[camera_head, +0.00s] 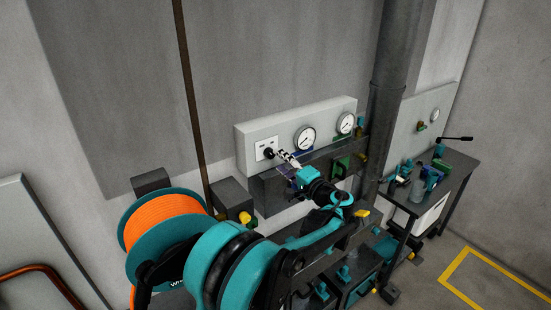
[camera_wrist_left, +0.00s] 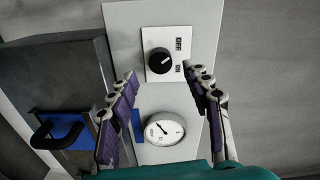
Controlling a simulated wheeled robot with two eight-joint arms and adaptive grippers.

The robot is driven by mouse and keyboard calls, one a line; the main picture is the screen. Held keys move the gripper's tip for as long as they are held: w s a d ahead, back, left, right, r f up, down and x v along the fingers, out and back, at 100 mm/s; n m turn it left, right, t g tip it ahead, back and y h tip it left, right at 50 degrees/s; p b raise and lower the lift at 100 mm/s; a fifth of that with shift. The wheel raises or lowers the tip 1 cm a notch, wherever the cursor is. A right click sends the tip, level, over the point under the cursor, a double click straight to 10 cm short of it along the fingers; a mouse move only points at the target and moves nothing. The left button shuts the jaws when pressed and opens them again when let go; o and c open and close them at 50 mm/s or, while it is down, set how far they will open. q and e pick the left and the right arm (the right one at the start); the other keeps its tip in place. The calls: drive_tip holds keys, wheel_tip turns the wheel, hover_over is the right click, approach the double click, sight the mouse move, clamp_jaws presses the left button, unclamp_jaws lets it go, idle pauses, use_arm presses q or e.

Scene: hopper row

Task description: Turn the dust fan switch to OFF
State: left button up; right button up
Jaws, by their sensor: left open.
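The dust fan switch is a black rotary knob (camera_wrist_left: 160,61) on a white plate (camera_wrist_left: 172,40) marked OFF and ON. The plate sits on a pale grey panel; in the wrist view its lettering is turned sideways. The knob's small light mark seems to point toward the ON lettering. In the head view the knob (camera_head: 268,154) is at the panel's left end. My left gripper (camera_head: 288,159) is just in front of the panel, right of the knob. In the wrist view its fingers (camera_wrist_left: 162,85) are spread apart and empty, with the knob beyond them, between their tips. My right gripper is not in view.
Round gauges (camera_head: 305,138) sit right of the switch on the panel (camera_head: 250,134); one gauge (camera_wrist_left: 164,129) shows between the fingers. An orange hose reel (camera_head: 165,222) stands left. A vertical pipe (camera_head: 388,100) is right.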

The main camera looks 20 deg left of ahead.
use_arm(q)
drive_tip(key=v, duration=0.7)
drive_tip(key=shift+s+d, duration=0.2)
drive_tip(key=shift+d, duration=0.05)
drive_tip(key=s+a+f+n+g+h+b, duration=0.1)
drive_tip(key=s+a+f+h+b, duration=0.15)
drive_tip(key=s+f, duration=0.35)
drive_tip(key=s+a+f+g+h+b, duration=0.1)
drive_tip(key=s+a+f+h+b, duration=0.1)
drive_tip(key=s+f+h+b, duration=0.35)
drive_tip(key=s+d+f+n+h+b, duration=0.1)
drive_tip(key=s+d+f+h+b, duration=0.1)
drive_tip(key=s+d+f, duration=0.3)
drive_tip(key=s+d+f+n+h+b, duration=0.2)
drive_tip(key=s+d+f+h, duration=0.3)
drive_tip(key=s+f, duration=0.7)
drive_tip(key=shift+s+h+b, duration=0.3)
drive_tip(key=shift+s+b, duration=0.2)
drive_tip(key=shift+b, duration=0.35)
